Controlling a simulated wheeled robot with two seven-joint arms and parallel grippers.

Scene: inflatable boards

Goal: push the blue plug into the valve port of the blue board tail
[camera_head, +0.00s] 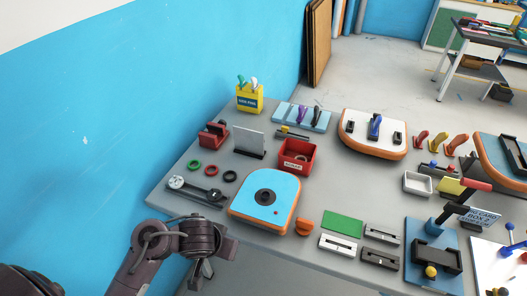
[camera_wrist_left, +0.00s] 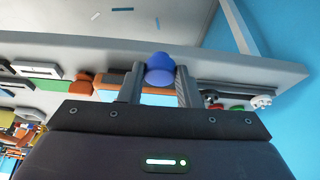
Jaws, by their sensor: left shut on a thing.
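The blue plug (camera_wrist_left: 160,68) is held between the two fingertips of my left gripper (camera_wrist_left: 160,78) in the left wrist view. In the head view, my left gripper (camera_head: 203,272) is low, in front of the table's near edge, and the plug cannot be made out there. The blue board tail (camera_head: 284,190) lies on the table near that edge, with a light-blue top and orange sides. A dark round valve port (camera_head: 265,197) is in its middle. The gripper is apart from the board, to its lower left. My right gripper is not in view.
An orange piece (camera_head: 304,228) sits just right of the board. Black, red and green rings (camera_head: 194,164) and a dark tool (camera_head: 198,190) lie to its left. A red box (camera_head: 298,156) stands behind it. A green mat (camera_head: 343,223) and slotted blocks (camera_head: 338,246) are at right.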

